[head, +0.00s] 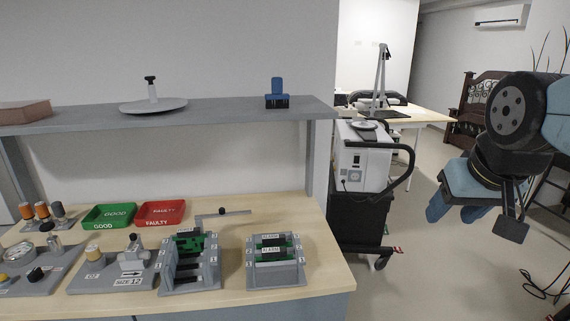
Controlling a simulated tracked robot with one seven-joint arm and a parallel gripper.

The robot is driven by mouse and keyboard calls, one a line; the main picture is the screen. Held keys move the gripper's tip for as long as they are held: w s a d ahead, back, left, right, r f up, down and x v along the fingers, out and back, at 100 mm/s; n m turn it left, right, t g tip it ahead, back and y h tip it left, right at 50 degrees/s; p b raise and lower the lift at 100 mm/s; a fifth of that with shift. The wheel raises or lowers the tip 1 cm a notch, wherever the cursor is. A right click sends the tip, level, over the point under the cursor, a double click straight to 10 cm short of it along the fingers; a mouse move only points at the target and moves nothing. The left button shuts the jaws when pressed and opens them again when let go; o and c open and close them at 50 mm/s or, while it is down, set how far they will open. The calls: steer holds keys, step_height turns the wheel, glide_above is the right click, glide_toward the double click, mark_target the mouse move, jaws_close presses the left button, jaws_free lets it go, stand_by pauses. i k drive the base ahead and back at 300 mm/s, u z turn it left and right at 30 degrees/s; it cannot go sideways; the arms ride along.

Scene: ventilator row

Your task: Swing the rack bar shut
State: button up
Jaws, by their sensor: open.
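A thin grey bar with a black knob (222,211) extends to the right behind the two grey racks on the bench. Its left end bends down by the left rack (190,283), so it appears swung away from that rack's front. The left rack holds a green board, and its lower slots look empty. The right rack (275,277) holds boards labelled ALARM. My gripper (453,213) hangs in the air at the right, over the floor and well away from the bench. It is open and empty.
Green GOOD (108,217) and red FAULTY (160,214) trays sit behind the racks at the left. A SIZE 12 fixture (110,275) stands left of the left rack. A shelf (220,114) overhangs the bench's back. A wheeled ventilator cart (358,225) stands beyond the bench's right end.

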mark_target(222, 213)
steer(key=z, duration=2)
steer(key=i, duration=0.05)
steer(key=u, duration=3.25)
